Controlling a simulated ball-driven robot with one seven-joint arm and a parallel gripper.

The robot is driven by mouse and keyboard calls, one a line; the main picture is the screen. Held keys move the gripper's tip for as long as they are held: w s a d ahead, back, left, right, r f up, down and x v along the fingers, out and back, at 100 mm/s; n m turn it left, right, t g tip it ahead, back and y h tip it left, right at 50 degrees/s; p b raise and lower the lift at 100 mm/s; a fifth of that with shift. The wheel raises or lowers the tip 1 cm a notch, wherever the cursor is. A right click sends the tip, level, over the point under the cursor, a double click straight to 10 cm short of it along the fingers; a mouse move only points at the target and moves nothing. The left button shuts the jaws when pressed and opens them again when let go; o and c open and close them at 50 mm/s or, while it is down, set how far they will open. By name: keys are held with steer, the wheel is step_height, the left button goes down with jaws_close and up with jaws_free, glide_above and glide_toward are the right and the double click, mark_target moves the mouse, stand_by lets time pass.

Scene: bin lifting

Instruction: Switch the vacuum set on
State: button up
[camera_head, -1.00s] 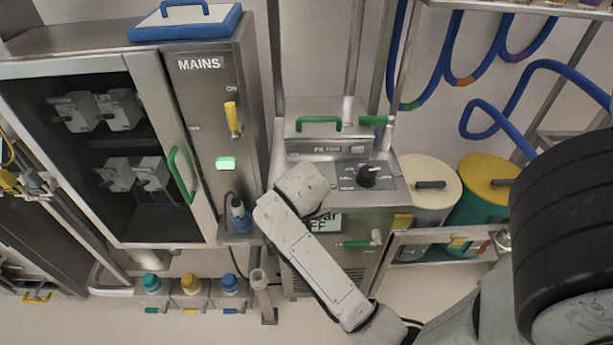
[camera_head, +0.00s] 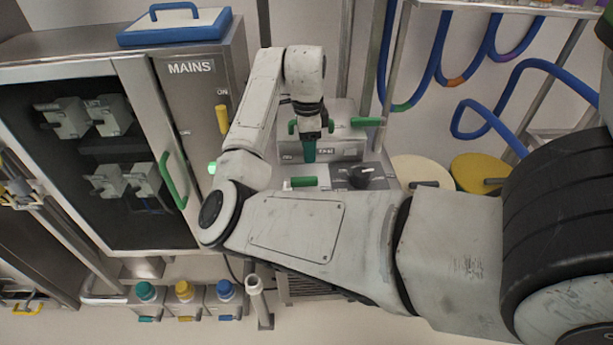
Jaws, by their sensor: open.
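The vacuum set (camera_head: 345,152) is the steel unit with a filter box on top, right of the mains cabinet. A black rotary knob (camera_head: 357,179) with a white mark sits on its sloped panel, partly in view; its exact setting is too small to read. My gripper (camera_head: 309,150) points down in front of the filter box's green handle (camera_head: 292,127), left of and above the knob. A green piece shows at its tip; contact with the box is unclear. The set's lower front, with its display, is hidden behind my arm.
The mains cabinet (camera_head: 190,110) stands at left, its yellow lever (camera_head: 222,119) up near ON and a green light (camera_head: 212,168) lit. A green lever (camera_head: 366,121) projects at the box's right. Drums (camera_head: 480,170) and blue hoses (camera_head: 440,60) are at right.

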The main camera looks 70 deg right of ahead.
mark_target(306, 178)
steer(key=f, duration=0.5)
steer(key=f+p, duration=0.1)
steer(key=f, duration=0.4)
steer(key=shift+w+a+f, duration=0.1)
steer(key=shift+w+f, duration=0.1)
steer(key=shift+f, duration=0.1)
steer(key=shift+m, duration=0.3)
jaws_close()
